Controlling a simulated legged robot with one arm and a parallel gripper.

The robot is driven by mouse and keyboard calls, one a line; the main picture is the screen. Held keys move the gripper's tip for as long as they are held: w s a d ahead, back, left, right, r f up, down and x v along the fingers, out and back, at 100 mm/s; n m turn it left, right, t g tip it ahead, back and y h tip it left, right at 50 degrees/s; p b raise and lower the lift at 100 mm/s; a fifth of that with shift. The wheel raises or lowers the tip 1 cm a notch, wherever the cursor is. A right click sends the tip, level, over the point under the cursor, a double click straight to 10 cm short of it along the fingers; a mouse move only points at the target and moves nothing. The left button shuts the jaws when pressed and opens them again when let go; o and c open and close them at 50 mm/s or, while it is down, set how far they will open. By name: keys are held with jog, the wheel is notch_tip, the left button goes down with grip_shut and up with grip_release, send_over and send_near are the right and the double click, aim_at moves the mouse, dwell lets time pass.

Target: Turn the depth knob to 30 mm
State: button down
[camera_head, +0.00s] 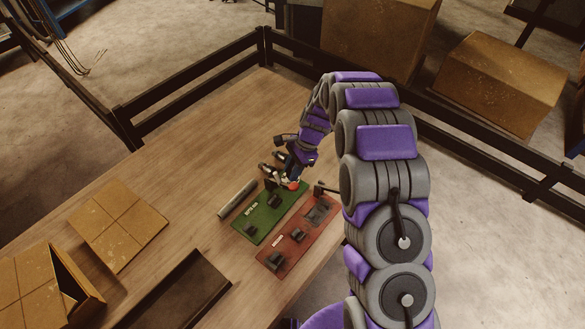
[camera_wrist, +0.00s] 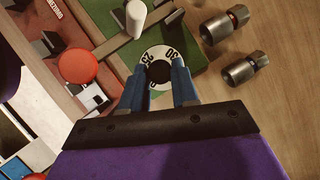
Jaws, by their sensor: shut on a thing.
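The depth knob (camera_wrist: 159,74) shows in the wrist view as a dark round centre on a white dial (camera_wrist: 152,53). The dial carries black numbers; 30 shows at its upper right and what looks like 25 at its upper left. My gripper (camera_wrist: 159,83) has its two blue fingers shut on the knob, one on each side. In the head view my gripper (camera_head: 291,181) is down at the far end of the green board (camera_head: 262,221), and the knob is hidden there. I cannot see a pointer mark clearly.
A red button (camera_wrist: 78,65) and a white-tipped lever (camera_wrist: 136,18) stand close to the knob. Two metal fittings (camera_wrist: 224,23) (camera_wrist: 245,69) lie to its right. A red board (camera_head: 285,250), a grey tube (camera_head: 238,198) and a dark tray (camera_head: 175,290) are on the table.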

jog(key=n, duration=0.2)
jog(key=n+g+h, duration=0.1)
jog(key=n, duration=0.3)
jog(key=shift+w+a+r+n+g+h, duration=0.1)
jog(key=shift+w+a+n+g+h, duration=0.1)
jog(key=shift+w+n+g+h, duration=0.15)
jog(key=n, duration=0.1)
jog(key=n+h, duration=0.1)
jog(key=n, duration=0.1)
jog(key=shift+a+g+h, duration=0.1)
jog(key=shift+g+h, duration=0.15)
jog(key=shift+a+n+h, duration=0.15)
jog(key=shift+n+h, duration=0.55)
jog(key=shift+n, duration=1.35)
jog(key=c, duration=0.8)
grip_release()
jog(key=shift+a, duration=0.1)
jog(key=shift+c, duration=0.2)
